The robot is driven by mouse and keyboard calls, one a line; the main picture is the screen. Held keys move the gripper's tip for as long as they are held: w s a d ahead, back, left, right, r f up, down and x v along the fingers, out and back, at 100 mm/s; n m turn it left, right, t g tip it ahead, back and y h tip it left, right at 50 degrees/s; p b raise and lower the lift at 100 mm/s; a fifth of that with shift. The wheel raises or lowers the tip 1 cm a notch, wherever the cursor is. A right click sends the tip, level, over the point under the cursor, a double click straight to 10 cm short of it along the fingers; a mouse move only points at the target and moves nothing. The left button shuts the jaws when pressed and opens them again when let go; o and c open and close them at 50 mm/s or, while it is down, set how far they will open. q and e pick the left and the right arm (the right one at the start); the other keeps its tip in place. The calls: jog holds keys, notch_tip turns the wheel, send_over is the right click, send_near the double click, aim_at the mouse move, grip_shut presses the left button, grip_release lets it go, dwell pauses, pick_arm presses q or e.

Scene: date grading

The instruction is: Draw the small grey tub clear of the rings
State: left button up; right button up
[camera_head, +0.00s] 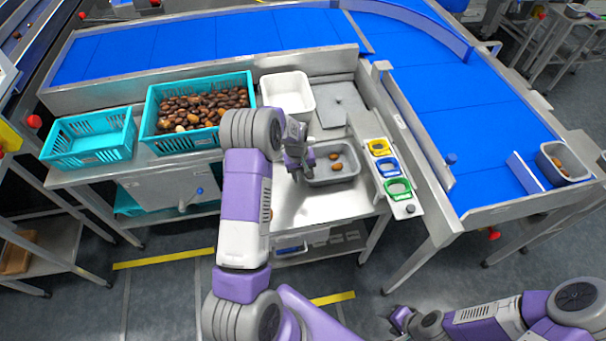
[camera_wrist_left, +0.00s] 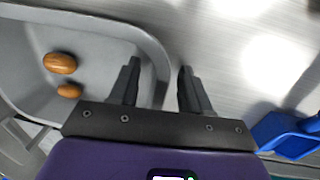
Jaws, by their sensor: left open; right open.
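The small grey tub (camera_head: 342,178) sits on the steel bench with two brown dates inside. It also fills the left of the left wrist view (camera_wrist_left: 100,30). The rings, yellow (camera_head: 379,147), blue (camera_head: 388,167) and green (camera_head: 398,188), lie in a row on a narrow ledge right of the tub. My left gripper (camera_head: 299,173) is open at the tub's left end. In the left wrist view its fingers (camera_wrist_left: 160,85) appear either side of the tub's rim; contact cannot be told. My right gripper (camera_head: 399,322) is open, low at the front, away from the bench.
A teal crate of dates (camera_head: 151,108), an empty teal crate (camera_head: 88,160) and a white tub (camera_head: 290,92) stand along the bench. A grey plate (camera_head: 343,104) lies behind the tub. Another grey tub (camera_head: 580,178) stands at the blue conveyor's right end. Bare bench lies in front.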

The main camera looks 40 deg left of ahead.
pick_arm(q)
notch_tip(320, 180, up, 7)
jog(key=p, duration=0.1)
jog(key=shift+s+a, duration=0.3)
jog(key=shift+s, duration=0.05)
dwell(0.3)
